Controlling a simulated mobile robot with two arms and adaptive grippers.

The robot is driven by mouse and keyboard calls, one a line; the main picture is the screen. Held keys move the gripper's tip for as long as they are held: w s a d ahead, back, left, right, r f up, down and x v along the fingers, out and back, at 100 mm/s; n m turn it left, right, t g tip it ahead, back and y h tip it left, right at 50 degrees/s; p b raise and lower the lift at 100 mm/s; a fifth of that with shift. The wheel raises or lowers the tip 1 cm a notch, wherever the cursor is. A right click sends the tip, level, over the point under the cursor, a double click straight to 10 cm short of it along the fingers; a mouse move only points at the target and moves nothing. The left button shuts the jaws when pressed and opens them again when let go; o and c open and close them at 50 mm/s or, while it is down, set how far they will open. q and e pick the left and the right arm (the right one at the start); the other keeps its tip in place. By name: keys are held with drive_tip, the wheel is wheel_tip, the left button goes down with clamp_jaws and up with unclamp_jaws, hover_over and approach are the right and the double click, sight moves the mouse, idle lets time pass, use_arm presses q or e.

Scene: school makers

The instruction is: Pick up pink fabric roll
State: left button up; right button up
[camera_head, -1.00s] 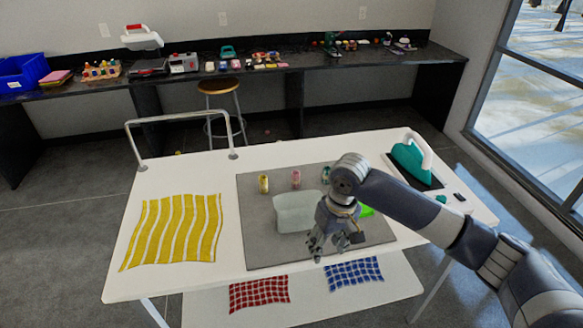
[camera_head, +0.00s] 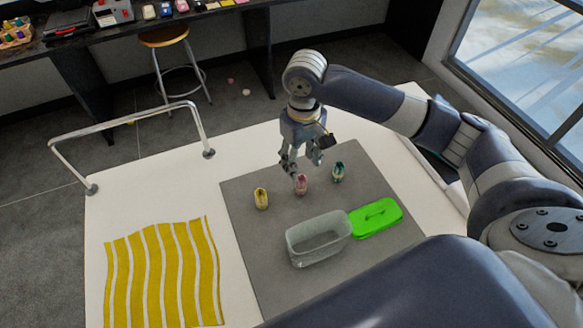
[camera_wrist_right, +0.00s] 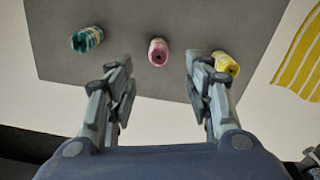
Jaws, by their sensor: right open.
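My right gripper (camera_head: 300,166) is open and empty, just above and behind the pink roll in the head view. In the right wrist view, the pink roll (camera_wrist_right: 158,52) lies beyond the fingertips, centred between the two spread fingers (camera_wrist_right: 160,80). The teal roll (camera_wrist_right: 87,39) is to its left and the yellow roll (camera_wrist_right: 226,64) is near the right finger. My left gripper is not in view.
A clear container (camera_head: 318,240) and its green lid (camera_head: 375,218) are on the mat in front of the rolls. Striped yellow fabric (camera_head: 163,275) lies at the left. A metal rail (camera_head: 130,118) rises at the table's back left edge.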

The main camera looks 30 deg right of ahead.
sight(301, 178)
drive_tip(key=f, duration=0.2)
drive_tip(key=s+f, duration=0.1)
drive_tip(key=f, duration=0.1)
drive_tip(key=shift+f+p, duration=0.15)
drive_tip(key=shift+p, duration=0.2)
drive_tip(key=shift+f, duration=0.3)
drive_tip(key=f, duration=0.2)
drive_tip(key=w+f+p, duration=0.1)
drive_tip(key=f, duration=0.1)
drive_tip(key=shift+d+f+p, duration=0.1)
drive_tip(key=shift+f+p, duration=0.05)
drive_tip(key=shift+p, duration=0.15)
drive_tip(key=shift+s+f, duration=0.1)
drive_tip(key=shift+f, duration=0.4)
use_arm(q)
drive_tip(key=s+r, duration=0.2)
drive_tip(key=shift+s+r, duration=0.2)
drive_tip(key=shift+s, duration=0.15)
use_arm(e)
drive_tip(key=c, duration=1)
